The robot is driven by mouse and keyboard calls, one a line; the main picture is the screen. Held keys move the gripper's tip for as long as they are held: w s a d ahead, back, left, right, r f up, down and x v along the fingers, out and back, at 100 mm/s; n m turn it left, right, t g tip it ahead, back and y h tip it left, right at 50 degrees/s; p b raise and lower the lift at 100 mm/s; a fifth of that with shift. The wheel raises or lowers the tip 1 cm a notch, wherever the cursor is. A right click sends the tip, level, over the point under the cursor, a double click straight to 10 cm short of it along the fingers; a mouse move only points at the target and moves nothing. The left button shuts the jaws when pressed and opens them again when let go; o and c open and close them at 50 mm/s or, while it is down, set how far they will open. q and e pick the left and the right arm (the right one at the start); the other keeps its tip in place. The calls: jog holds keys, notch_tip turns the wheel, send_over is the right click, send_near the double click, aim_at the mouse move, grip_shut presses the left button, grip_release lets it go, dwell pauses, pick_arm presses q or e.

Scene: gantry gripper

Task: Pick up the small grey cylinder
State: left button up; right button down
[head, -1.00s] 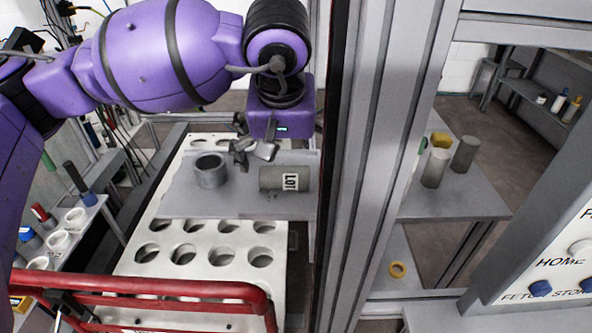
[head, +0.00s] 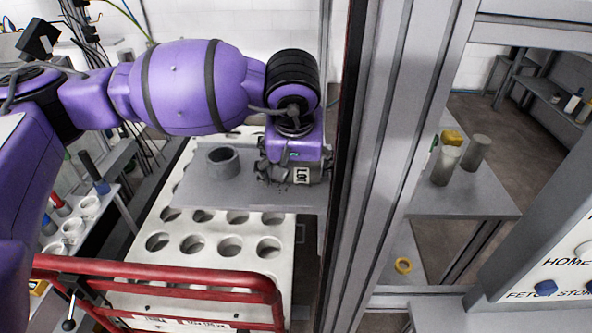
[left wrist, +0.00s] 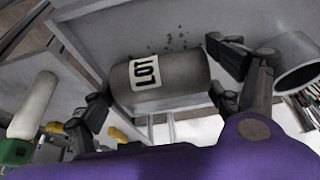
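In the left wrist view my left gripper (left wrist: 165,85) is spread wide, one finger near each end of the cylinder. Whether the fingertips touch it is not clear. The gripper hides part of the cylinder in the head view. My right gripper is not in view.
A grey hollow cup (head: 223,162) stands on the plate left of the gripper. A white rack with round holes (head: 195,258) lies below, behind a red rail (head: 160,275). A metal frame post (head: 385,160) stands close on the right, with grey cylinders (head: 475,153) beyond.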

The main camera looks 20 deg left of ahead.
pick_arm(q)
jog(key=shift+r, duration=0.1)
jog(key=c, duration=1)
